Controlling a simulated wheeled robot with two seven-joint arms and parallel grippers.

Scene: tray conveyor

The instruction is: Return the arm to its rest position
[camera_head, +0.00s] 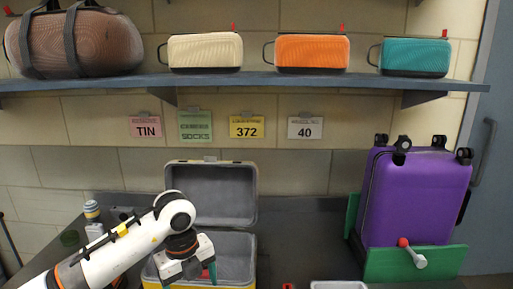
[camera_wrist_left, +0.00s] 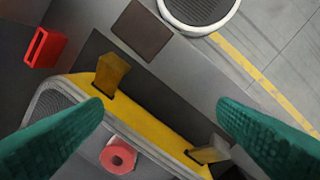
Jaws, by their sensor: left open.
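My left arm reaches in from the left in the head view. My left gripper (camera_head: 190,272) is over the open yellow case (camera_head: 241,287), whose grey lid (camera_head: 211,190) stands raised behind it. In the left wrist view the teal fingers of my left gripper (camera_wrist_left: 160,112) are wide apart with nothing between them. Below them runs the case's yellow front edge (camera_wrist_left: 150,120) with two latches sticking out. A red ring-shaped piece (camera_wrist_left: 118,157) appears to be inside the case. My right gripper is not in view.
A purple suitcase (camera_head: 415,200) stands in a green holder (camera_head: 415,264) at the right. A shelf (camera_head: 300,82) with several bags runs above. A pale tray (camera_head: 338,285) is at the bottom edge. A red block (camera_wrist_left: 42,47) lies beside the case.

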